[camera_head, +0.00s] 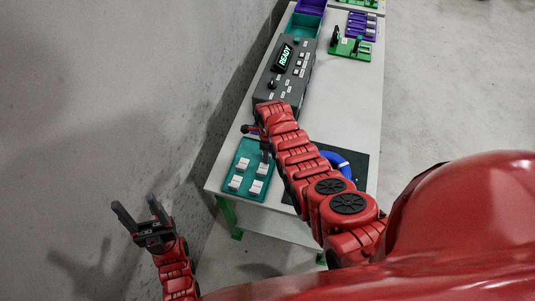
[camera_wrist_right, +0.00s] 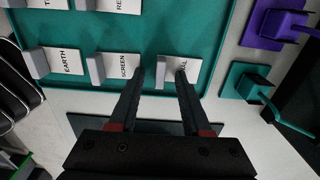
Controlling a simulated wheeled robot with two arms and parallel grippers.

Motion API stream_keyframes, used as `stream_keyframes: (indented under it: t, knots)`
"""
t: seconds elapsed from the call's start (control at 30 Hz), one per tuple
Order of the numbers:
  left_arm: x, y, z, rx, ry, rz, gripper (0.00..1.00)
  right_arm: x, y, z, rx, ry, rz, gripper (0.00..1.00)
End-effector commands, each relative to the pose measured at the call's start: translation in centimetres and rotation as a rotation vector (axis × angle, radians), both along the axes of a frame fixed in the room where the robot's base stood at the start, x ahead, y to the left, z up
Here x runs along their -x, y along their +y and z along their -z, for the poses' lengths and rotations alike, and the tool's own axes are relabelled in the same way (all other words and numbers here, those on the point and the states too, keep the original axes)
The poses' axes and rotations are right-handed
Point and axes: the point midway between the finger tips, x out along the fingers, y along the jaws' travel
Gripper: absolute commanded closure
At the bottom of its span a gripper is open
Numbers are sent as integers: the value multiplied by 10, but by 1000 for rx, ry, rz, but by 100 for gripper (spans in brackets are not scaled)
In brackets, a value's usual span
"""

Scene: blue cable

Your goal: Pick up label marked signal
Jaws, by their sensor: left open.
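The signal label (camera_wrist_right: 181,72) is a white card with a raised grey tab, at the right end of the near row on the teal tray (camera_wrist_right: 215,45); only the letters "NAL" show clearly. In the right wrist view my right gripper (camera_wrist_right: 160,78) has its two fingers apart over this label, with the tab between the fingertips; I cannot tell whether they touch it. In the head view this gripper points down at the teal tray (camera_head: 229,191), largely hidden by its arm. My left gripper (camera_head: 137,212) is open and empty, left of the table.
The screen (camera_wrist_right: 122,65) and earth (camera_wrist_right: 66,60) labels lie beside it. Purple (camera_wrist_right: 275,25) and teal (camera_wrist_right: 250,85) pieces stand right of the tray. A black console (camera_head: 283,75) reading READY, a blue cable (camera_head: 340,162) and a green holder (camera_head: 349,50) are on the table (camera_head: 345,105).

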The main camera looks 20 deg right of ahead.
Motion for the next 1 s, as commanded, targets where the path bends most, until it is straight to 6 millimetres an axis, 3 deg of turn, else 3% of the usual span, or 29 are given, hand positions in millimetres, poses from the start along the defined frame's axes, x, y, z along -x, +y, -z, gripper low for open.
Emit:
stream_keyframes:
  t: [0.03, 0.27, 1.0]
  knots:
    - [0, 0, 0, 0, 0, 0, 37, 0, 0, 0, 0, 0, 0, 60]
    - [0, 0, 0, 0, 0, 0, 37, 0, 0, 0, 0, 0, 0, 100]
    - [0, 0, 5, 0, 0, 0, 37, -2, 0, -6, 0, -5, 0, 100]
